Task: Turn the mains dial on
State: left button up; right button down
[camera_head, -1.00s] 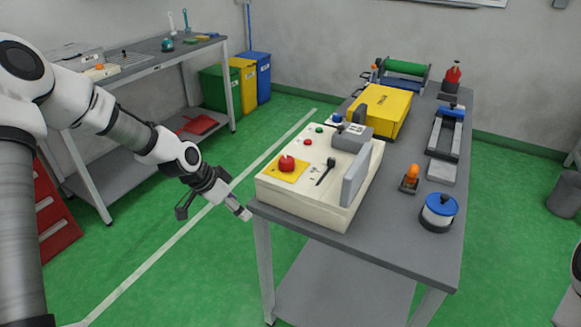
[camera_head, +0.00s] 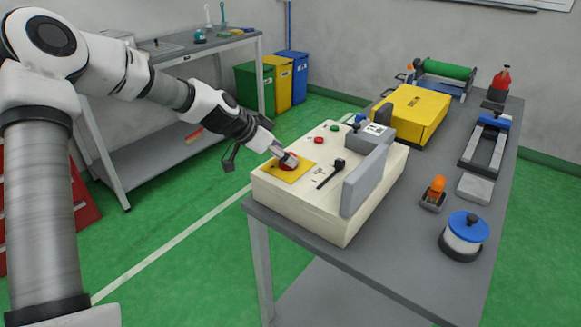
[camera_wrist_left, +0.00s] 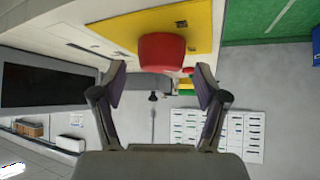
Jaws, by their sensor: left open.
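The mains dial is a red knob (camera_wrist_left: 162,52) on a yellow plate (camera_head: 297,172) at the near left corner of the cream machine box (camera_head: 318,213). My left gripper (camera_head: 287,158) is over the plate and hides part of the knob in the head view. In the left wrist view the open fingers (camera_wrist_left: 160,84) stand on either side of the knob's near end, with gaps visible. Whether the fingers touch it I cannot tell. My right gripper is not in view.
On the box, a black lever (camera_head: 331,174) and an upright grey plate (camera_head: 362,183) stand right of the dial. Small red (camera_head: 319,140) and green (camera_head: 334,128) buttons lie behind. A yellow case (camera_head: 410,113) and a blue-lidded spool (camera_head: 464,236) share the grey table (camera_head: 400,255).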

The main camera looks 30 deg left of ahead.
pick_arm(q)
jog(key=shift+b+x, duration=0.5)
jog(key=shift+x, duration=0.65)
jog(key=shift+a, duration=0.1)
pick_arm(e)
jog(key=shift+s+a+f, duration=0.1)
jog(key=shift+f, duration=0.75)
pick_arm(q)
jog(key=c, duration=1.1)
jog(key=shift+c, duration=0.2)
